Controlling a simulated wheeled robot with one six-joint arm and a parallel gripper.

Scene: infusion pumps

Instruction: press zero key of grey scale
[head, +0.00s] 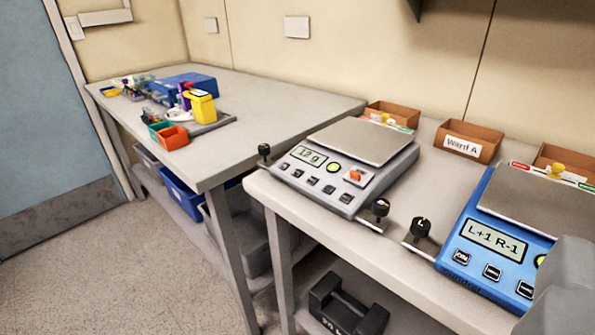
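The grey scale (318,185) stands on the right-hand bench, near its left end. Its flat weighing plate (364,142) looks empty. Its lit display (309,156) seems to read 12 g, perhaps with a decimal point. A row of several small dark keys (313,181) runs below the display; their labels are too small to read, so I cannot tell which is zero. A round green button (334,167) and an orange-red control (355,176) sit on the panel. A blurred grey shape at the lower right, apparently my gripper (568,285), is far from this scale; its fingertips are not distinguishable.
A blue scale (462,262) showing L+1 R-1 stands to the right. Black-knobbed feet (421,227) stick out between the scales. Cardboard bins, one marked Ward A (468,141), line the wall. A dark weight (345,308) sits below.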

